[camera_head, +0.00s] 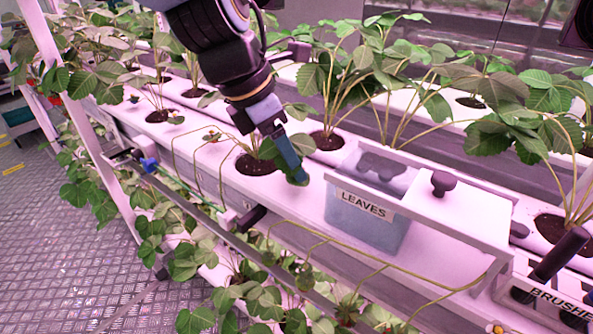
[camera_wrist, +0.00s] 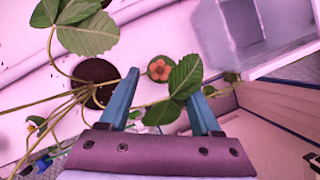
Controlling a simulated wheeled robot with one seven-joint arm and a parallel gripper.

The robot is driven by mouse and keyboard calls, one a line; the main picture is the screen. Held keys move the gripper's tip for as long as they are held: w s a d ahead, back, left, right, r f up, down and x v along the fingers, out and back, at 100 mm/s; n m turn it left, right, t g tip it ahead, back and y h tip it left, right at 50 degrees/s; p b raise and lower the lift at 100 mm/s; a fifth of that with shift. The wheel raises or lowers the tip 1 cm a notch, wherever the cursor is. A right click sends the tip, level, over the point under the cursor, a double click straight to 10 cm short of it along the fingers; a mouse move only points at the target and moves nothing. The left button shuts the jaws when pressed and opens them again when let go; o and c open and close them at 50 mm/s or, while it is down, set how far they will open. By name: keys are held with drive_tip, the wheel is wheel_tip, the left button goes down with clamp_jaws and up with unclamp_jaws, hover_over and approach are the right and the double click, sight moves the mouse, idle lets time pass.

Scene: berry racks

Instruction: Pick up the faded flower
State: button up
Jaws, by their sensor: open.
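In the wrist view an orange-brown flower (camera_wrist: 160,69) with a yellowish centre lies over the white rack surface, just ahead of and between my fingertips. My gripper (camera_wrist: 163,88) is open, its two blue fingers apart with nothing gripped. A green leaf (camera_wrist: 185,77) lies beside the flower and partly overlaps the right finger. In the head view my gripper (camera_head: 299,180) points down beside a planted hole, left of the leaves bin. I cannot make out this flower there; the gripper or leaves may hide it.
A brushes holder (camera_head: 550,300) is at lower right. A second small flower (camera_wrist: 35,124) is at left in the wrist view. Stems and leaves crowd the rack.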

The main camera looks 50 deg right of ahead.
drive_tip(key=shift+x, duration=1.35)
drive_tip(key=shift+c, duration=0.2)
clamp_jaws()
